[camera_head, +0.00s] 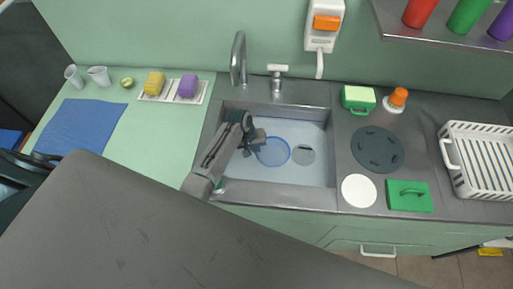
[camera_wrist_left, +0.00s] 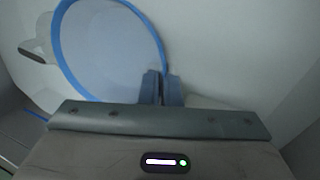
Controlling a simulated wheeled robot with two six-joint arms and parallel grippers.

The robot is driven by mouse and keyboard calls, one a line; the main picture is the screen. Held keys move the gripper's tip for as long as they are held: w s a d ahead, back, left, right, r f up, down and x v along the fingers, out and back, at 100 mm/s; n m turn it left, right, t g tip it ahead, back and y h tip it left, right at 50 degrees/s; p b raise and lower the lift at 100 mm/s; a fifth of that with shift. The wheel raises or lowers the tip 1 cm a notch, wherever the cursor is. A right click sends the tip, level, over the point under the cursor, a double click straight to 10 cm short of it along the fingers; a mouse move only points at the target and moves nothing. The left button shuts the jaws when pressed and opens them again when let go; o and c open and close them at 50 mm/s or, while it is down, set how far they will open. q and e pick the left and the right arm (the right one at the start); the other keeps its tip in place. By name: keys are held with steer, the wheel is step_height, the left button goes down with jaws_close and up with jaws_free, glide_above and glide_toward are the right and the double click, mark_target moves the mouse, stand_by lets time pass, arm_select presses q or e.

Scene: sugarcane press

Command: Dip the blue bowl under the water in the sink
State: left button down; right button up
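The blue bowl (camera_head: 273,152) is in the sink (camera_head: 312,183), with a darker blue rim and a pale inside. Its rim and inside also show large in the left wrist view (camera_wrist_left: 110,50). My left gripper (camera_head: 253,145) reaches into the sink at the bowl's left edge. In the left wrist view its two fingers (camera_wrist_left: 162,88) are close together with the bowl's rim between them. The sink looks pale and bluish inside; I cannot tell the water level or whether the bowl is under the surface. My right gripper is not in view.
The tap (camera_head: 238,60) stands behind the sink. On the right are a green sponge box (camera_head: 358,97), an orange-capped bottle (camera_head: 394,101), a dark disc (camera_head: 377,149) and a white rack (camera_head: 485,160). Sponges (camera_head: 188,86) lie left.

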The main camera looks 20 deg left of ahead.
arm_select(q)
steer(key=shift+s+d, duration=0.1)
steer(key=shift+s, duration=0.15)
steer(key=shift+w+p, duration=0.3)
steer(key=shift+w, duration=0.1)
stand_by(0.3)
steer(key=shift+s, duration=0.1)
steer(key=shift+s+p, duration=0.3)
steer(key=shift+p, duration=0.25)
steer(key=shift+w, duration=0.4)
step_height(320, 180, up, 6)
steer(key=p, duration=0.6)
steer(key=shift+r, duration=0.1)
steer(key=shift+r+p, duration=1)
steer(key=shift+r, duration=0.25)
step_height(320, 180, up, 9)
steer(key=shift+f, duration=0.15)
stand_by(0.8)
